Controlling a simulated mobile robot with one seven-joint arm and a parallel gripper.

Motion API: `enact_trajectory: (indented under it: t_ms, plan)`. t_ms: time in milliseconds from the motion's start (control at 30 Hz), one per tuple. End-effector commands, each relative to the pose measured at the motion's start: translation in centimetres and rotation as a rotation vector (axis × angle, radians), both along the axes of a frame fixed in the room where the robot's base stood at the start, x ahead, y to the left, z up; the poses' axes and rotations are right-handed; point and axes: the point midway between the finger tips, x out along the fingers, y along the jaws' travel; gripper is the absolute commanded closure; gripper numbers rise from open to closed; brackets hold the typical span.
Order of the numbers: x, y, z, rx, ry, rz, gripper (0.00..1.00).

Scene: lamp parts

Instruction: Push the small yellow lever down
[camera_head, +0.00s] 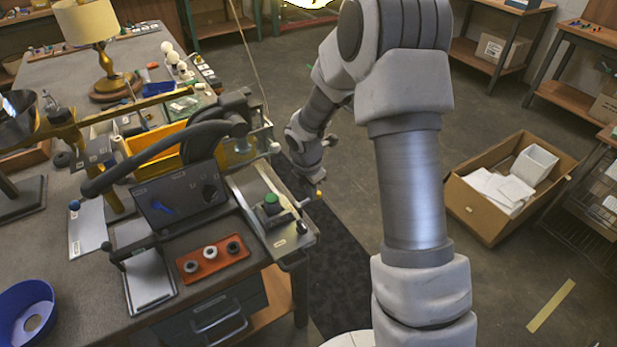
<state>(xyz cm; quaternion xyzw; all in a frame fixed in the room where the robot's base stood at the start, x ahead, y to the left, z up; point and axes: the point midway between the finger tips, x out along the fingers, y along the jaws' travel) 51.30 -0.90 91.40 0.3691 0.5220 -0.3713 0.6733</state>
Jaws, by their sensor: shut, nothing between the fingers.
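A small yellow-orange piece (319,193), which looks like the lever's tip, shows at the right edge of the bench-side fixture (262,198). My gripper (316,180) is at the end of my arm, just above this piece. It points down and looks shut and empty. At this size I cannot tell whether the fingertips touch the yellow piece. The lever's pivot and its exact tilt are too small to make out.
An open cardboard box (487,222) stands on the floor at right.

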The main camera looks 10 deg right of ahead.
Motion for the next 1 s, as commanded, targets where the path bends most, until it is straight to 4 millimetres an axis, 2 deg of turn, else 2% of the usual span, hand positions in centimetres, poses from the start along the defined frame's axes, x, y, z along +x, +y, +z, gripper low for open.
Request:
enact_trajectory:
  t_ms: [33, 167, 433, 633, 1000]
  plan:
    - [0.0, -0.5, 0.5, 0.027, 0.011, -0.01, 1.0]
    - [0.2, -0.7, 0.0, 0.092, 0.03, -0.006, 1.0]
    - [0.3, -0.9, -1.0, 0.082, 0.026, 0.0, 1.0]
    - [0.3, -0.8, -1.0, 0.081, 0.026, 0.001, 1.0]
    - [-0.1, 0.4, -0.5, 0.082, 0.025, 0.003, 1.0]
